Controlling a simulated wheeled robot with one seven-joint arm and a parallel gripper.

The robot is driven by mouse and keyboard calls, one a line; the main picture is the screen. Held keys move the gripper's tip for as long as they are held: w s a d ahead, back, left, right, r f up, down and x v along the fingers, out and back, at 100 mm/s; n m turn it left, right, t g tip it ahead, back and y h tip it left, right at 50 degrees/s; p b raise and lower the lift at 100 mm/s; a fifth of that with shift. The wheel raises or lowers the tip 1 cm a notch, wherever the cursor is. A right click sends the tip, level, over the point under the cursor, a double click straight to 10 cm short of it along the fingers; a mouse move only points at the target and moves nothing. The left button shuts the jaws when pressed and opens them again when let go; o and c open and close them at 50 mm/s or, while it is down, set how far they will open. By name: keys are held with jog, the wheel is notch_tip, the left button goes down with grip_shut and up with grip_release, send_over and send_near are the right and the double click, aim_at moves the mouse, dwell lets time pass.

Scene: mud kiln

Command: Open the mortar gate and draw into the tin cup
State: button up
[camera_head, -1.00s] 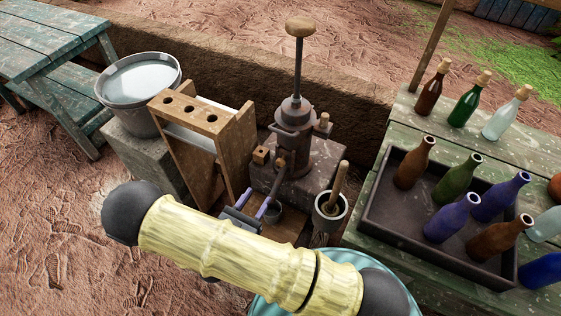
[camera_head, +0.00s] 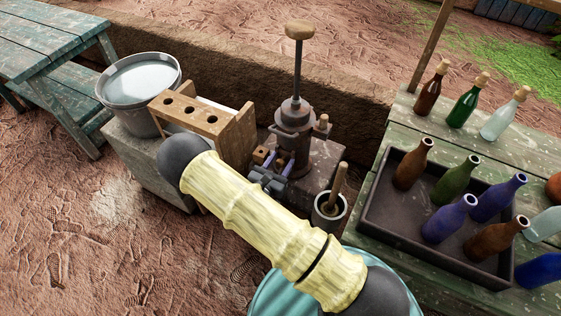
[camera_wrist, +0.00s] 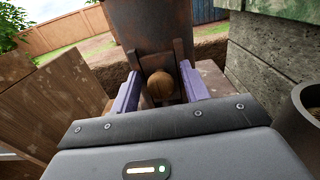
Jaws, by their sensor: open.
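The mortar dispenser (camera_head: 294,135) is a dark rusty cylinder with a tall rod and wooden knob, standing on a stone block. In the wrist view, its body (camera_wrist: 150,32) fills the top centre, with a rounded wooden handle end (camera_wrist: 161,87) low on its front. My gripper (camera_head: 274,166) is at the front of the dispenser. In the wrist view, my gripper's purple fingers (camera_wrist: 160,92) are apart, one on each side of the wooden end; contact cannot be told. I cannot make out the tin cup; my arm covers the area below the dispenser in the head view.
A wooden rack with holes (camera_head: 206,116) stands close at left, beside a water bucket (camera_head: 140,82). A pot with a wooden stick (camera_head: 330,212) stands close at right. Further right, a bottle crate (camera_head: 386,222) sits on a green table (camera_head: 400,122). A low mud wall (camera_head: 226,68) runs behind.

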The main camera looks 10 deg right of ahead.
aim_at(286, 146)
grip_shut()
jog(key=shift+r+p, duration=1.4)
jog(key=shift+r, duration=0.6)
grip_release()
